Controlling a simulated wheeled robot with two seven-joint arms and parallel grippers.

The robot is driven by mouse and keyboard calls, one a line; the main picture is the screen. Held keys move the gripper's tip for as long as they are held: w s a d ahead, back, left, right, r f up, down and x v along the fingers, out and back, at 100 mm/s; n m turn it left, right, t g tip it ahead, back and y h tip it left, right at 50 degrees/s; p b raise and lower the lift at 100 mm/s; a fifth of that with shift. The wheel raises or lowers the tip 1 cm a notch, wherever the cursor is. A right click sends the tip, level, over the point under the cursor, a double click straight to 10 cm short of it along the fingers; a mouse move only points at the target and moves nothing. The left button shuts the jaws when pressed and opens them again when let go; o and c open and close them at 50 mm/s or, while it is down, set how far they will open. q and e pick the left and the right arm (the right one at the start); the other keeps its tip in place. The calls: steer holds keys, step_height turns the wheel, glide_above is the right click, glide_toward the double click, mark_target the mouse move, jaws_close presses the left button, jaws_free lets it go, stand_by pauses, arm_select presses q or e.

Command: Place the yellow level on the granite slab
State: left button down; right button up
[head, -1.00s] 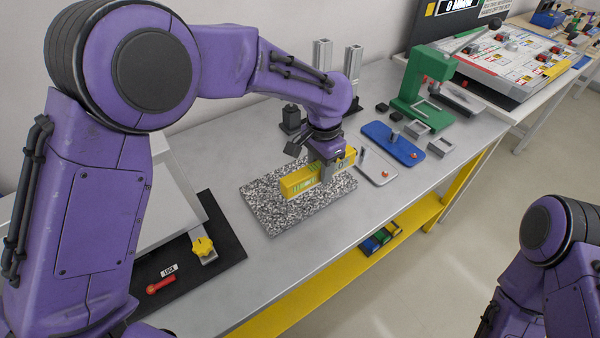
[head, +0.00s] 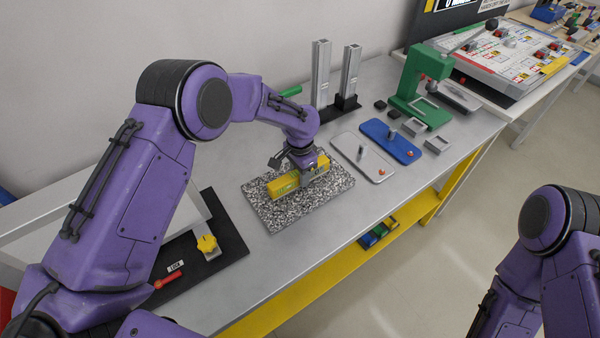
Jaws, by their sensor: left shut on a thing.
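The yellow level (head: 284,184) is a long bar lying lengthwise over the speckled granite slab (head: 285,218). My left gripper (head: 308,176) is shut on the level near its right end, from above. The level is over the slab or resting on it; I cannot tell whether its underside touches. The slab lies flat on the grey bench. My right arm shows at the lower right, but its gripper is out of view.
Right of the slab are a white plate (head: 373,168) and a blue plate (head: 399,146) with pegs. Behind them stand metal posts (head: 320,75) and a green press (head: 413,88). The bench (head: 300,252) has bare strips in front.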

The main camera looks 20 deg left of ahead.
arm_select(q)
steer(key=c, duration=0.7)
jaws_free()
step_height(320, 180, up, 12)
steer(key=shift+r+b, duration=0.1)
steer(key=shift+b, duration=1)
